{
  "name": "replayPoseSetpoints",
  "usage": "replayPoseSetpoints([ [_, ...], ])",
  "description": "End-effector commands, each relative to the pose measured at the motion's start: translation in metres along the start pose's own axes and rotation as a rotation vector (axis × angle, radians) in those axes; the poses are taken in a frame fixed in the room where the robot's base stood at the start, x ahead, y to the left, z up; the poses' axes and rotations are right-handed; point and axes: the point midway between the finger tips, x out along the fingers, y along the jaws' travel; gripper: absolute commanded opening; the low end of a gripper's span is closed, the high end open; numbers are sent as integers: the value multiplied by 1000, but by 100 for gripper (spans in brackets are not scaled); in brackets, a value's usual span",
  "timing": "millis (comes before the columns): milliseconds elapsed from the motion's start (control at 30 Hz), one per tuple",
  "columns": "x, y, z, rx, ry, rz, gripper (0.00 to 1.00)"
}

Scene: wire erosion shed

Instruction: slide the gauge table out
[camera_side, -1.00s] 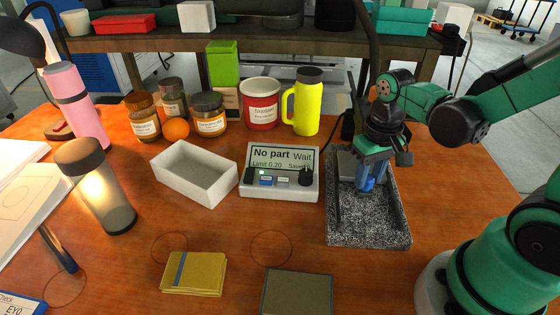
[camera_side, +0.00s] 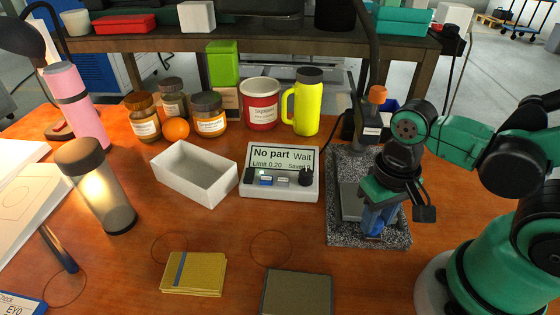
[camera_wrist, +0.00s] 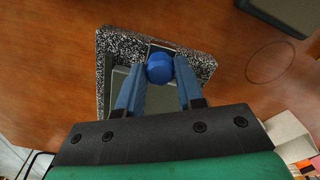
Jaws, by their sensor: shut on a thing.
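The gauge stands on a speckled granite base (camera_side: 345,168) at the right of the bench. Its grey gauge table (camera_side: 350,203) sits in the front half of the base. My gripper (camera_side: 376,222) is low over the front of the base, pointing down. In the wrist view, my blue fingers (camera_wrist: 160,82) are shut on a round blue knob (camera_wrist: 160,66) at the table's end. The grey table also shows between and beside the fingers in the wrist view (camera_wrist: 120,78). My gripper hides part of the table and most of the knob in the side view.
A readout box (camera_side: 280,178) left of the gauge shows "No part Wait". An open white tray (camera_side: 194,180) stands further left. A dark grey pad (camera_side: 297,293) and yellow pads (camera_side: 194,274) lie in front. A yellow bottle (camera_side: 307,105) and red tin (camera_side: 260,105) stand behind.

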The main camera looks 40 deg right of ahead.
Motion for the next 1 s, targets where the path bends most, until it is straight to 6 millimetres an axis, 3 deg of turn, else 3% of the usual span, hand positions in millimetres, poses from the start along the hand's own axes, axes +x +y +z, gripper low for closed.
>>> replayPoseSetpoints([
  [400, 1, -4, 6, -3, 0, -9, 0],
  [433, 1, -4, 6, -3, 0, -8, 41],
  [500, 1, -3, 6, -2, 0, -7, 61],
  [533, 1, -3, 6, -2, 0, -6, 64],
  [1000, -5, -3, 5, 0, 3, -4, 64],
])
